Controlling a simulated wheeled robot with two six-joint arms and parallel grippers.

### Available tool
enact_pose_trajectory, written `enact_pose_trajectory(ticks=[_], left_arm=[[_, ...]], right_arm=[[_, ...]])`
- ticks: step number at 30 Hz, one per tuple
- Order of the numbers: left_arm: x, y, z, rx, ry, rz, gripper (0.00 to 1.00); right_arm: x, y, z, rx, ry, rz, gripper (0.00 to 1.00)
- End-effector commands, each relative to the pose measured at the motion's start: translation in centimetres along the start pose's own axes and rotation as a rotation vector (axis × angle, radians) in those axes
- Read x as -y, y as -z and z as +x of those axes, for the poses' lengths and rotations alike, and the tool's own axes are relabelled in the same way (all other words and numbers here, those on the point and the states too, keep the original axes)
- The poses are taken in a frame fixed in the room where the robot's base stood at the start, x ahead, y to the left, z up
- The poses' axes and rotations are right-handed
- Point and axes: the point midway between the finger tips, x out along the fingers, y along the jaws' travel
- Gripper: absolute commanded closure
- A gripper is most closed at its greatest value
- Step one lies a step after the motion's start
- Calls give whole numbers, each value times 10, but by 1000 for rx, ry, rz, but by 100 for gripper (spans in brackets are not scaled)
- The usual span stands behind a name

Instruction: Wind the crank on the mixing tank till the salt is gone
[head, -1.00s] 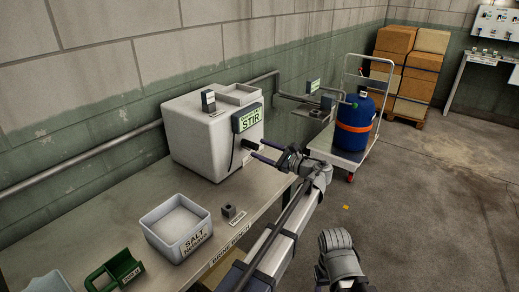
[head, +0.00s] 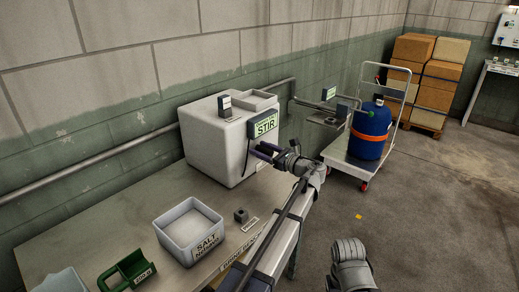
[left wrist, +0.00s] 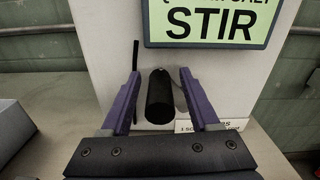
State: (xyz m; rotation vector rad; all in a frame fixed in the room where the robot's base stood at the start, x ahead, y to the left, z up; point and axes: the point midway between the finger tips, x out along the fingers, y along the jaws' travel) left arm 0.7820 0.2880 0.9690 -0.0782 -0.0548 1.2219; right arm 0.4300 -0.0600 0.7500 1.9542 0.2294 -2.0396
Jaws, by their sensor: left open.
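The mixing tank (head: 208,140) is a pale box on the bench with a green-lit STIR display (head: 263,124), which also shows in the left wrist view (left wrist: 210,22). The crank's black handle (left wrist: 160,97) points towards the left wrist camera, below the display. A thin dark crank arm (left wrist: 135,60) rises at its left. My left gripper (head: 262,151) is at the tank's front. Its purple fingers (left wrist: 160,82) are open, one on each side of the handle, with gaps visible. The display's upper line is cut off, and no salt shows inside the tank. My right gripper's fingers are not visible.
A white salt bin (head: 165,236), a green scoop holder (head: 127,270) and a small dark block (head: 240,214) stand on the bench (head: 120,215). A cart (head: 345,160) with a blue drum (head: 370,146) stands beyond the tank.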

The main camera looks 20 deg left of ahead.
Motion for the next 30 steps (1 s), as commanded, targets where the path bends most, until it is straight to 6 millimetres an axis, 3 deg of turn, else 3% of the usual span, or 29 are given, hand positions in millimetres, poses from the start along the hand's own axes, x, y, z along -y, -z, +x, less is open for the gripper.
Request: enact_pose_trajectory(ticks=[13, 30], left_arm=[[0, 0, 10, 0, 0, -1, 39], [0, 0, 10, 0, 0, 0, 100]], right_arm=[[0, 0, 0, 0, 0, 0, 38], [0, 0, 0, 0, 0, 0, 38]])
